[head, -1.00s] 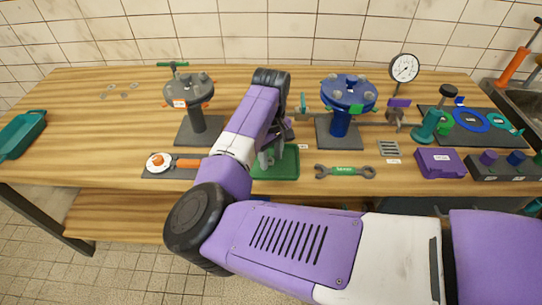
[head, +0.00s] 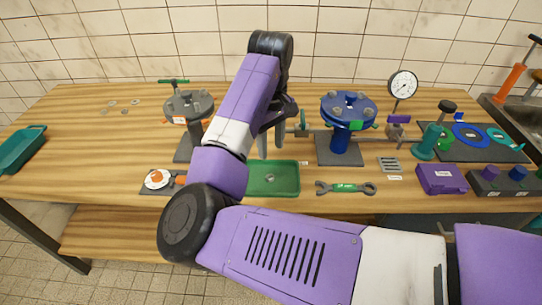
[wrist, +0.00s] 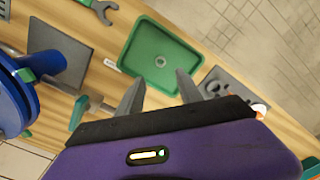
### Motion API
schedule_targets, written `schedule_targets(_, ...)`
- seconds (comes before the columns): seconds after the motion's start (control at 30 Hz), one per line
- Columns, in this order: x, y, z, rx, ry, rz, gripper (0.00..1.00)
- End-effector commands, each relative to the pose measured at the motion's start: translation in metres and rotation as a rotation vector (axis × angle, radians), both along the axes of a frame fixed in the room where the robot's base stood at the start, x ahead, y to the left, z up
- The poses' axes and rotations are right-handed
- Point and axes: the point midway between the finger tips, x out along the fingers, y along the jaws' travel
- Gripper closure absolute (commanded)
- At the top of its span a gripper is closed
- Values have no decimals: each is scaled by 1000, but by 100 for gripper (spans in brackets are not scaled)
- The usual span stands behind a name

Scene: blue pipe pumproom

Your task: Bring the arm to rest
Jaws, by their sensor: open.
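My purple and white arm reaches across the front of the bench in the head view. My gripper (head: 271,145) hangs above the bench between the grey flanged stand and the blue flanged stand, behind the green tray. In the wrist view, the two grey fingers of my gripper (wrist: 158,94) are apart with nothing between them. The green tray (wrist: 145,65) lies beyond the fingertips with a small round nut-like piece (wrist: 160,62) in it. The tray also shows in the head view (head: 285,190), apart from the gripper.
The blue flanged stand (head: 340,145) is right of my gripper, and the grey flanged stand (head: 187,149) is left. A wrench (head: 345,188), purple box (head: 441,179) and dial gauge (head: 402,84) are farther right. A teal tray (head: 22,150) lies far left. The left bench top is mostly clear.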

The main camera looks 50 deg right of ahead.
Motion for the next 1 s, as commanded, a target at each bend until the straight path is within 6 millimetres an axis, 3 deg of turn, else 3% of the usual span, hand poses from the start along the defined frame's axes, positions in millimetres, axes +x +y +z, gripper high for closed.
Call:
schedule_targets(0.77, 0, 0, 7, -1, 0, -12, 57)
schedule_targets(0.87, 5, -12, 7, -49, -24, -63, 57)
schedule_targets(1.0, 26, -47, 19, -183, -150, -166, 57)
